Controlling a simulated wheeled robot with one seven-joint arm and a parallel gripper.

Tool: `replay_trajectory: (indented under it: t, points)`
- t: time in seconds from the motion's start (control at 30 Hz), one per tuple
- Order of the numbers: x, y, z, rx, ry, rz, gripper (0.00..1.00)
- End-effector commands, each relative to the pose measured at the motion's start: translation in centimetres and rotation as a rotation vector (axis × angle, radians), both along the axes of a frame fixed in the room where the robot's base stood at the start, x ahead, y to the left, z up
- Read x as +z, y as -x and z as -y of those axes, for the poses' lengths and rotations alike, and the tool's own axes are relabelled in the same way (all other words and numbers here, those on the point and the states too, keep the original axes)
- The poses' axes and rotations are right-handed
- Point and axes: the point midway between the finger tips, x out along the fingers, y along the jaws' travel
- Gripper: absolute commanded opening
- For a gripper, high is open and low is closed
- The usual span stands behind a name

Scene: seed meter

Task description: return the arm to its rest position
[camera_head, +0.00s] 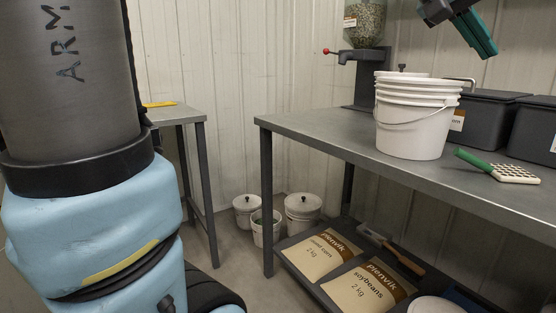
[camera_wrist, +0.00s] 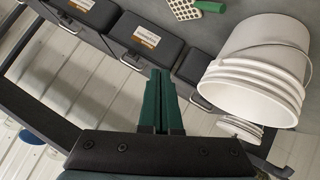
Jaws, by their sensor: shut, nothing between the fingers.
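My gripper (camera_head: 472,35) hangs at the top right of the head view, above the workbench and its black bins. Its green fingers also show in the wrist view (camera_wrist: 161,103), pressed together with nothing between them. My arm's large grey and light-blue links fill the left side of the head view. The gripper is apart from the bench and everything on it. The middle of the arm is out of view.
The steel bench (camera_head: 330,130) holds a white bucket (camera_head: 412,125), black lidded bins (camera_head: 487,118), a green-handled perforated paddle (camera_head: 500,168) and a seed dispenser (camera_head: 365,50) with a red-knobbed lever. Seed bags (camera_head: 322,254) lie on the lower shelf. Lidded pails (camera_head: 303,212) stand on the floor.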

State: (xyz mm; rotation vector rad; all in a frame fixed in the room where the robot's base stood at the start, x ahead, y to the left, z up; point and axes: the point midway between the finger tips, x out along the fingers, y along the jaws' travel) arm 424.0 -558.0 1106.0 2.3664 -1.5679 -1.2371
Motion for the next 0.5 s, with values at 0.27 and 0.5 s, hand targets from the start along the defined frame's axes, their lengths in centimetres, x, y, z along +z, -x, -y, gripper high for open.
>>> replay_trajectory:
  t: [0.27, 0.5]
  points:
    - [-3.8, -2.9, -2.6, 0.082, -0.072, -0.022, 0.00]
    - [-9.4, -6.5, -7.1, 0.198, -0.178, -0.058, 0.00]
